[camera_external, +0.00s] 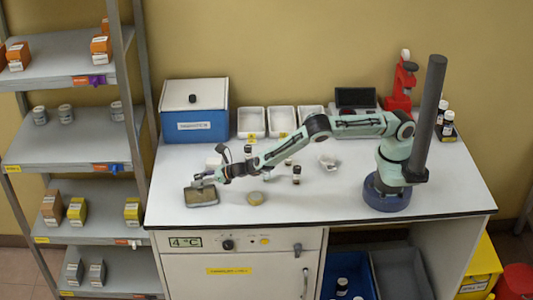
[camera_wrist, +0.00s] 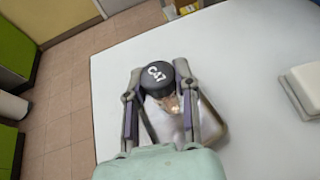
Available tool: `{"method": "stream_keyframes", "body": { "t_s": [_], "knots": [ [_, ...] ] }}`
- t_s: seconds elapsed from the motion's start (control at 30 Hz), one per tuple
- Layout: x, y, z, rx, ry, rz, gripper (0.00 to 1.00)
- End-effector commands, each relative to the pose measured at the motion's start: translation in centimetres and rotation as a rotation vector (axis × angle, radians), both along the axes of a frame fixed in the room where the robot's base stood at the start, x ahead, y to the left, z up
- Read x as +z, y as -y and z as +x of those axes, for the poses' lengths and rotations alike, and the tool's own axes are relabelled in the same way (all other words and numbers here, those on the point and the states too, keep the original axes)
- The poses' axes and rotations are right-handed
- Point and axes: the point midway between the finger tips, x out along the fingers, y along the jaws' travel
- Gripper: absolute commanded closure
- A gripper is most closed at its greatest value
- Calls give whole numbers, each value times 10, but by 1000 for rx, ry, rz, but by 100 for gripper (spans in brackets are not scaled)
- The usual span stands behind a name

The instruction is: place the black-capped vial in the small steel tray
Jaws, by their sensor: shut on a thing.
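My gripper (camera_external: 203,179) is shut on a black-capped vial and holds it at the left end of the bench. In the wrist view the vial's black cap (camera_wrist: 155,73), with white marking, sits between the two fingers of my gripper (camera_wrist: 158,80); its body is mostly hidden below the cap. The small steel tray (camera_external: 201,198) lies on the white bench just beneath the gripper. In the wrist view the tray (camera_wrist: 214,128) shows behind and to the right of the vial. I cannot tell whether the vial touches it.
Another black-capped vial (camera_external: 296,174) stands under my forearm, near a white dish (camera_external: 328,162). A blue box (camera_external: 194,124) and white bins (camera_external: 251,122) line the back. The front bench strip is clear.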

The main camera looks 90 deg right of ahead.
Motion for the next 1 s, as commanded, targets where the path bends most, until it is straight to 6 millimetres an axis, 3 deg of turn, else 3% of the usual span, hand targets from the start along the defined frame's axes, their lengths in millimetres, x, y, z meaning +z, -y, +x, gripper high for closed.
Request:
{"method": "stream_keyframes", "body": {
  "t_s": [0.13,0.43,0.47,0.53,0.87,1.0],
  "knots": [
    [-20,1,-1,-1,-1,0,100],
    [-22,0,-1,0,0,0,100],
    [-22,0,-1,0,0,1,65],
    [-22,0,-1,0,0,1,45],
    [-20,0,-1,0,0,1,45],
    [-15,-3,-10,1,0,1,45]
  ]
}}
